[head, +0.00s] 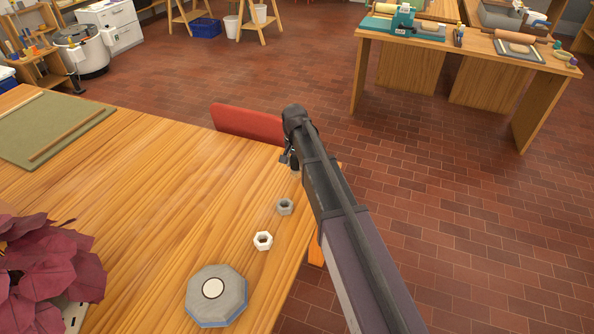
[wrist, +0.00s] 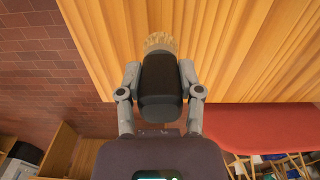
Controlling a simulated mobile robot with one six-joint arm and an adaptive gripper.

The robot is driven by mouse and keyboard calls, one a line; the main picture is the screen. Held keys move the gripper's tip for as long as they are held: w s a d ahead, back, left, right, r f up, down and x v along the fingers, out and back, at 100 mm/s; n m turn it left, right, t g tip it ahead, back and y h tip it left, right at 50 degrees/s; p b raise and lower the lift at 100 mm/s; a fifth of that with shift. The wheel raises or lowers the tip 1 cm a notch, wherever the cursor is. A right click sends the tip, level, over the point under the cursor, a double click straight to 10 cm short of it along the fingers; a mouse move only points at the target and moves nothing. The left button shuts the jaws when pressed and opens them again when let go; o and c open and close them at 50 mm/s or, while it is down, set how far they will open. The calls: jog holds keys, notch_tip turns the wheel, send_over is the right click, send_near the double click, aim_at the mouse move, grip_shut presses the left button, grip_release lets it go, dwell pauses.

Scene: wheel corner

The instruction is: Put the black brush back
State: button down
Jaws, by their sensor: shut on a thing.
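The black brush (wrist: 160,85) has a thick black body and pale tan bristles (wrist: 160,42). In the wrist view it sits between the two grey fingers of my gripper (wrist: 160,78), which are closed on its sides. The bristle end points away from my wrist, towards the wooden table. In the head view my gripper (head: 290,158) is at the table's right edge, and my arm hides most of what it holds. Two hex-shaped pieces, one grey (head: 285,206) and one white (head: 263,240), stand on the table near my arm.
A grey octagonal block (head: 231,287) with a white disc on top lies near the table's front. Dark red leaves (head: 50,270) fill the lower left. A green board (head: 45,135) lies further back. A red chair (head: 248,123) stands behind the table (head: 150,190), whose middle is clear.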

aim_at(295, 170)
jog(key=shift+s+f+b, duration=0.2)
jog(key=shift+f+b, duration=0.9)
jog(key=shift+f, duration=0.35)
jog(key=shift+f+b, duration=0.3)
jog(key=shift+f, duration=0.05)
jog(key=shift+c, duration=1.3)
grip_release()
jog(key=shift+r, duration=0.1)
jog(key=shift+r, duration=0.1)
notch_tip(295, 170, up, 14)
jog(key=p, duration=1.4)
